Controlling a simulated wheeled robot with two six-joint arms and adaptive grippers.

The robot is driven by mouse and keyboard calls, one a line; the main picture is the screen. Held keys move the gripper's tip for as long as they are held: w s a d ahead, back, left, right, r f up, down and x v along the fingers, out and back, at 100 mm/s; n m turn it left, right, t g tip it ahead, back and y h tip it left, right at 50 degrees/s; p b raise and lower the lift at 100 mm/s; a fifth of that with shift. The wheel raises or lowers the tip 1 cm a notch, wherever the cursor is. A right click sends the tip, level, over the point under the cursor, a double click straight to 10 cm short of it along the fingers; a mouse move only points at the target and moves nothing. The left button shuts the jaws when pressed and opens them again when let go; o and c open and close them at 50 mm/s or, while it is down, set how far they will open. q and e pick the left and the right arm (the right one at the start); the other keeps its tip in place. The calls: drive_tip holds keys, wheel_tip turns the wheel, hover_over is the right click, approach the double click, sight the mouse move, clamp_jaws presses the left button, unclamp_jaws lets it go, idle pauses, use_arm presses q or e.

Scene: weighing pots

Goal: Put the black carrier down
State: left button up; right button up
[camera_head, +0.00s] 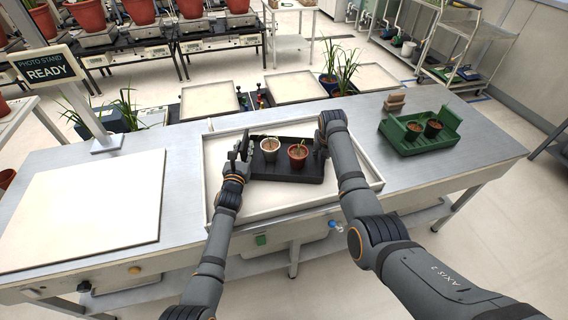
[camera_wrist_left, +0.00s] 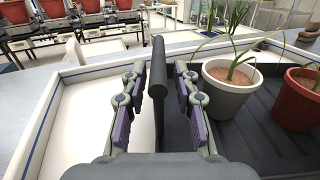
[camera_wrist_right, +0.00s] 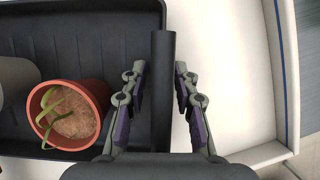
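The black carrier (camera_head: 287,176) sits level inside the white tray (camera_head: 345,187) on the bench. It holds a white pot (camera_head: 269,149) and a terracotta pot (camera_head: 298,155), each with soil and a small plant. My left gripper (camera_wrist_left: 158,85) is open, with its fingers on either side of the carrier's left handle bar and gaps on both sides. My right gripper (camera_wrist_right: 163,85) is open around the right handle bar, also with gaps. In the head view, the left gripper (camera_head: 240,152) and right gripper (camera_head: 322,141) are at the carrier's two ends.
A green carrier (camera_head: 420,132) with two pots stands to the right on the bench. A white board (camera_head: 88,208) lies to the left, near a post with a "PHOTO STAND READY" sign (camera_head: 45,68). The tray has a raised rim. Bare bench lies between tray and green carrier.

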sight(242, 156)
use_arm(q)
drive_tip(key=shift+s, duration=0.1)
drive_tip(key=shift+s, duration=0.3)
drive_tip(key=s, duration=0.6)
drive_tip(key=shift+s+a, duration=0.35)
drive_tip(key=shift+a, duration=0.05)
use_arm(e)
drive_tip(key=v, duration=1.2)
use_arm(q)
drive_tip(key=shift+r, duration=0.1)
use_arm(e)
drive_tip(key=shift+w+r, duration=0.1)
drive_tip(key=shift+r, duration=0.05)
